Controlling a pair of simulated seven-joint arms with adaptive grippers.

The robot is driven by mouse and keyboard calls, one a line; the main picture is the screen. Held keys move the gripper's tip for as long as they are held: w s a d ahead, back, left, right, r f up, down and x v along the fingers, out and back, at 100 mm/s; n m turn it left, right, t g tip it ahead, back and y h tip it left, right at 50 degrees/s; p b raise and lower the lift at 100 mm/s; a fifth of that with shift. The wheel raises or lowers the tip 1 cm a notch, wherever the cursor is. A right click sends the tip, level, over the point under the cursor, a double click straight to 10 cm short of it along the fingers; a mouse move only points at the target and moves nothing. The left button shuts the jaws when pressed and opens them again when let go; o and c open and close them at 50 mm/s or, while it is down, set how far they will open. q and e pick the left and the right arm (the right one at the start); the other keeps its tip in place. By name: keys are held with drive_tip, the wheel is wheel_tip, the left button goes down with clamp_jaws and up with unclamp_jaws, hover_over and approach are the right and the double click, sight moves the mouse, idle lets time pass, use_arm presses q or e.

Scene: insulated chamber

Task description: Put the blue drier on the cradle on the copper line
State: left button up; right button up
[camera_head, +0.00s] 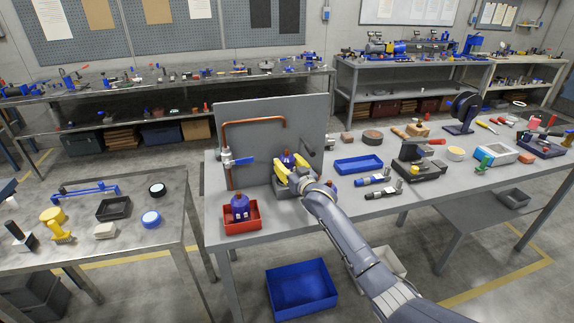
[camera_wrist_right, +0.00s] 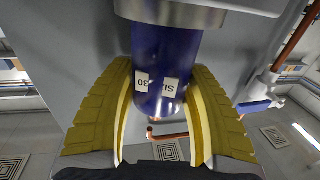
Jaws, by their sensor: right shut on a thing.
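My right gripper (camera_head: 294,175), with yellow fingers, is shut on a blue drier (camera_head: 287,157) in front of the upright grey panel. In the right wrist view the blue drier (camera_wrist_right: 165,60) sits between both yellow fingers (camera_wrist_right: 160,115), with white labels and a silvery band. The copper line (camera_head: 255,122) runs along the panel and bends down at both sides; part shows in the wrist view (camera_wrist_right: 297,35). A grey block (camera_head: 285,191) sits under the gripper; I cannot tell whether it is the cradle. Another blue drier (camera_head: 240,203) stands in a red tray (camera_head: 257,223). My left gripper is out of view.
A blue-handled valve (camera_head: 240,161) sits on the copper line's left side. A blue tray (camera_head: 358,164), blue-and-silver tools (camera_head: 374,180) and a black fixture (camera_head: 420,167) lie to the right. A blue bin (camera_head: 302,290) is on the floor.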

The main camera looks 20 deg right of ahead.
sight(291, 168)
drive_tip(key=shift+f, duration=0.3)
drive_tip(key=o, duration=1.4)
drive_tip(key=shift+r, duration=0.15)
drive_tip(key=shift+s+d, duration=0.2)
drive_tip(key=shift+s, duration=1.05)
drive_tip(key=shift+s+d, duration=0.25)
drive_tip(key=shift+s, duration=0.95)
drive_tip(key=shift+s+d, duration=0.2)
drive_tip(key=shift+s, duration=1.05)
